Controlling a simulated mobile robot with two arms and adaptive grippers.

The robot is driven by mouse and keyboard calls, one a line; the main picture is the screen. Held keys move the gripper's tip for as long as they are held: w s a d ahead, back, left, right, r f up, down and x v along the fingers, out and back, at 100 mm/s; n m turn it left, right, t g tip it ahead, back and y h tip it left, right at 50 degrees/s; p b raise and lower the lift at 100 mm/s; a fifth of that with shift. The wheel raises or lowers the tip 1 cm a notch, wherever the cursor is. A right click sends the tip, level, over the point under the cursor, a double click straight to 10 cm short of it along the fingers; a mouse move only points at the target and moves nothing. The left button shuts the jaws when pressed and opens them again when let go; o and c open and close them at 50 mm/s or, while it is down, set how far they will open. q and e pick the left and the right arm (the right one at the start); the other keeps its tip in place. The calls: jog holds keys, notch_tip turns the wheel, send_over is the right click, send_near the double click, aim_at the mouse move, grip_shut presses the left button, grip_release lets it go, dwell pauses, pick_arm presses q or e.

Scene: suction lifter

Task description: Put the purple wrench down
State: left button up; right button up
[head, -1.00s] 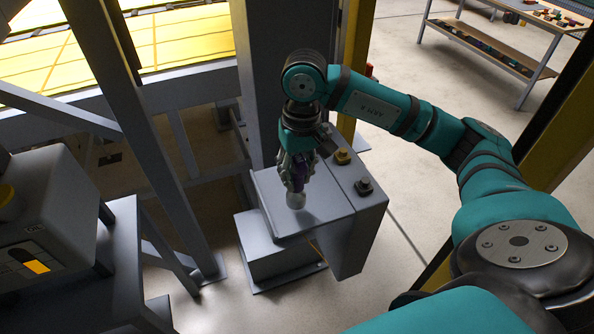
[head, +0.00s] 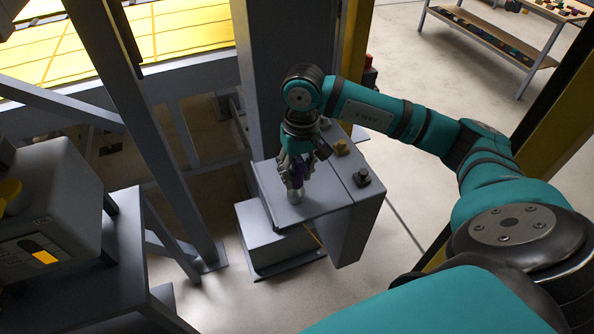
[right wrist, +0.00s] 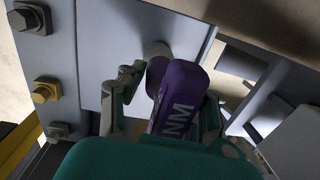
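The purple wrench (head: 298,172) stands nearly upright between the fingers of my right gripper (head: 293,168), with its pale round end (head: 295,196) at the grey box top. In the right wrist view the purple wrench (right wrist: 182,95) shows white lettering, and its grey end meets or nearly meets the grey surface. My right gripper (right wrist: 165,92) has a finger on each side of the wrench and appears shut on it; the finger contact is partly hidden. I cannot tell whether the wrench rests its weight on the box. My left gripper is not in view.
The grey box (head: 270,180) has a free patch left of the wrench. A brass bolt (head: 341,147) and a dark bolt (head: 362,177) stand on its right. A thick grey post (head: 285,45) rises behind. A grey machine (head: 55,200) stands left.

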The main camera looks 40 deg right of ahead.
jog(key=shift+o, duration=0.9)
jog(key=shift+r, duration=0.1)
jog(key=shift+r, duration=0.2)
jog(key=shift+w+r, duration=0.1)
jog(key=shift+r, duration=0.15)
jog(key=r+b, duration=0.1)
jog(key=r, duration=0.2)
jog(key=r+b, duration=0.1)
jog(key=r, duration=0.6)
jog(key=shift+d+b, duration=0.4)
jog(key=shift+r, duration=0.65)
